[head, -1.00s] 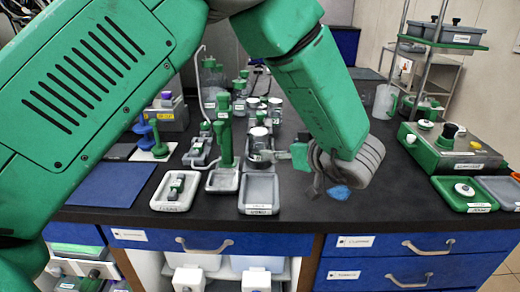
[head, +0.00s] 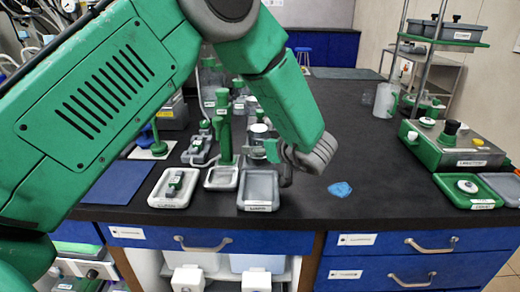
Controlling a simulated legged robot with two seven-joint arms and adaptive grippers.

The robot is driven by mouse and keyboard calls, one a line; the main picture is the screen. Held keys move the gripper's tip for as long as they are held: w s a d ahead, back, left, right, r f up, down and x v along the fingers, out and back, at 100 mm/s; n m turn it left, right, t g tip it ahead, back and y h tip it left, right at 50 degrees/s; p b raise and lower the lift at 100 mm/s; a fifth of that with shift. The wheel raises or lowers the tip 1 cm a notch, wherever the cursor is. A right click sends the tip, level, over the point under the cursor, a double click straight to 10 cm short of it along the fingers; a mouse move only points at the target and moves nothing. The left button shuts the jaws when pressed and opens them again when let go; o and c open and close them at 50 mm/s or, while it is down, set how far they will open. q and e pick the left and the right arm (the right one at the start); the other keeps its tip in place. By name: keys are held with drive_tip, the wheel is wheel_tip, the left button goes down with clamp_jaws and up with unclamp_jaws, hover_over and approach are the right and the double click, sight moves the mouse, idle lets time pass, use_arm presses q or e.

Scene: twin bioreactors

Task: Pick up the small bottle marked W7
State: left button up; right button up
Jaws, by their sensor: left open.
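My left arm comes in from the left and bends down over the bench. My left gripper (head: 264,150) is open, low over the bench behind the grey tray, pointing left. A small bottle with a pale cap (head: 259,128) shows right at its fingertips. I cannot tell whether the fingers touch it or are around it. More small bottles with dark green caps (head: 238,84) stand behind, partly hidden by my arm. No W7 marking is readable at this size. My right gripper is not in view.
A grey tray (head: 258,204) lies in front of the gripper. A green upright stand (head: 224,125) is close on its left, with a white tray (head: 172,203) further left.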

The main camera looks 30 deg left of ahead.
use_arm(q)
drive_tip(key=shift+c, duration=0.5)
drive_tip(key=c, duration=1.3)
